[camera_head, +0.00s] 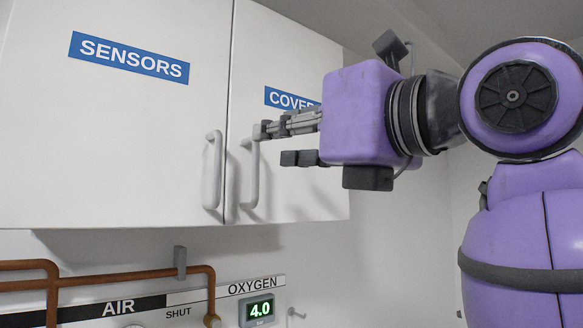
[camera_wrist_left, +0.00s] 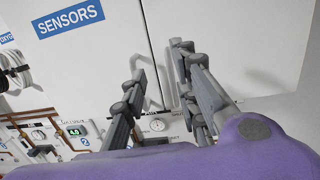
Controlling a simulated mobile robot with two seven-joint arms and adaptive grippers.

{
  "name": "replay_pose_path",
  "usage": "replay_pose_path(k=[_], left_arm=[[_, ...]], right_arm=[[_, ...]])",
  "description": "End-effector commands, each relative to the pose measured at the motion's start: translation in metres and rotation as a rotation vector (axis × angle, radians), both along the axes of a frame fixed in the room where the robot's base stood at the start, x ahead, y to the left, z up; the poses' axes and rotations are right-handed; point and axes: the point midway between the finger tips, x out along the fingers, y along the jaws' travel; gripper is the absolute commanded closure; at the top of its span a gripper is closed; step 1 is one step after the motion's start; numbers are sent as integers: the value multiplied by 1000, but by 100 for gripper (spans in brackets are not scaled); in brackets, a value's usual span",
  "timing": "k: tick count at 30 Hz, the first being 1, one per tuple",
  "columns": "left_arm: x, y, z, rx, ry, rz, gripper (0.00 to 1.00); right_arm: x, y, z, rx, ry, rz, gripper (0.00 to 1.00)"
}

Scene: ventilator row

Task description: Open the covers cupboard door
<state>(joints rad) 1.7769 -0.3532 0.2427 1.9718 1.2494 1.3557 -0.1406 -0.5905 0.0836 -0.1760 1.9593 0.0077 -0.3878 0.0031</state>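The covers cupboard door (camera_head: 280,45) is shut, flush with the door beside it. Its blue label (camera_head: 285,97) is partly hidden by my gripper. Its pale upright handle (camera_head: 253,185) is near the door's left edge. My left gripper (camera_head: 274,144) is open, its fingers apart and pointing left. The upper fingertip overlaps the top of the handle in the head view; whether it touches cannot be told. The open fingers also show in the left wrist view (camera_wrist_left: 160,75), with the door seam between them. My right gripper is not in view.
The shut SENSORS door (camera_head: 110,120) with its own handle (camera_head: 212,170) adjoins on the left. Below the cupboard run copper pipes (camera_head: 130,275), a gas panel and a green 4.0 display (camera_head: 258,310).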

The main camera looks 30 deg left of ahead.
Motion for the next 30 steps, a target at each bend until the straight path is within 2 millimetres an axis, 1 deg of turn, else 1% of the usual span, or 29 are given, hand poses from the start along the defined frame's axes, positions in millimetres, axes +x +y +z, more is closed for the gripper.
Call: replay_pose_path(k=[1,3,6,8,16,21,24,30], left_arm=[[5,-1,-9,-36,14,-24,73],[10,-2,-19,-77,34,-48,73],[13,0,-26,-104,50,-54,73],[15,6,-27,-107,53,-53,73],[29,45,-25,-104,52,-50,73],[37,63,-25,-102,51,-51,73],[40,68,-26,-102,52,-52,73],[42,69,-27,-102,53,-53,73]], right_arm=[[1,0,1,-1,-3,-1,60],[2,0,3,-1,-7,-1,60],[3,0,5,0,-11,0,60],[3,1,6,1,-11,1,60],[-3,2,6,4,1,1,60],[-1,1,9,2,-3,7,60],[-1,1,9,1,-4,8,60],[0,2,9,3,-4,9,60]])
